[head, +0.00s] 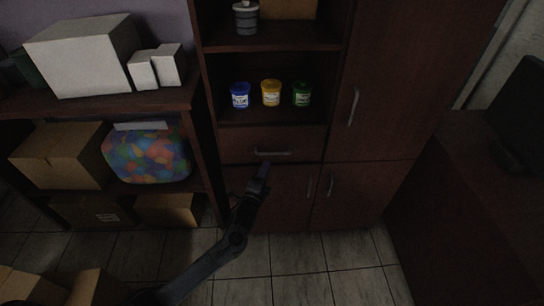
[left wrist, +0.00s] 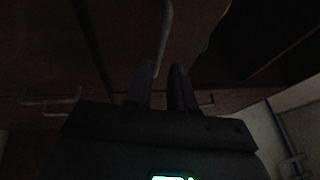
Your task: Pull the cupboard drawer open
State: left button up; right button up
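The dark brown cupboard (head: 335,60) stands in the middle of the head view. Its drawer (head: 230,147) looks shut, its front level with the doors below. A grey bar handle (head: 272,153) runs across the drawer front. My left gripper (head: 264,168) is just below this handle in the head view. In the left wrist view my left gripper (left wrist: 163,68) has its two fingers apart, with a gap between them. The drawer handle (left wrist: 166,30) reaches down to the fingertips there; whether it touches them is too dark to tell. My right gripper is in neither view.
Lower door handles (head: 309,187) sit under the drawer, and a tall door handle (head: 353,105) is to its right. Blue, yellow (head: 271,93) and green tubs stand on the shelf above. A shelf with boxes (head: 60,155) is at the left, a dark desk (head: 470,200) at the right.

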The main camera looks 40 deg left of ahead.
aim_at(272, 154)
pick_arm(q)
jog(key=b+x, duration=0.2)
jog(key=x, duration=0.5)
jog(key=shift+w, duration=0.25)
grip_shut()
